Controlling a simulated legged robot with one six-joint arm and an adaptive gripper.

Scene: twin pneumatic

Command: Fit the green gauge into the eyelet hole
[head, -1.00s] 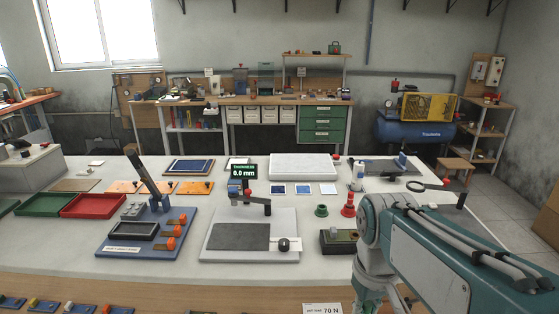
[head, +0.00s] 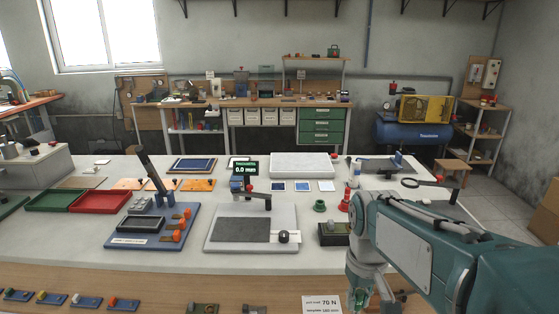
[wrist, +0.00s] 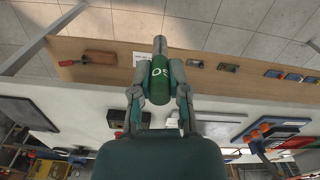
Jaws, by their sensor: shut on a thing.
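The green gauge (wrist: 160,82) shows in the wrist view as a green cylinder with white lettering and a grey metal pin pointing toward the top of the picture. My gripper (wrist: 161,72) is shut on its green body, one finger on each side. The pin's tip stands clear, over or in front of the wooden front strip; its exact distance from the strip is unclear. In the head view my gripper (head: 357,296) is low at the bottom edge, partly cut off, with a bit of green between its fingers. I cannot make out the eyelet hole for certain in either view.
A sign reading 70 N (head: 322,304) is at the front edge. A dark box (head: 334,234) and a white plate (head: 251,243) lie on the bench behind.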

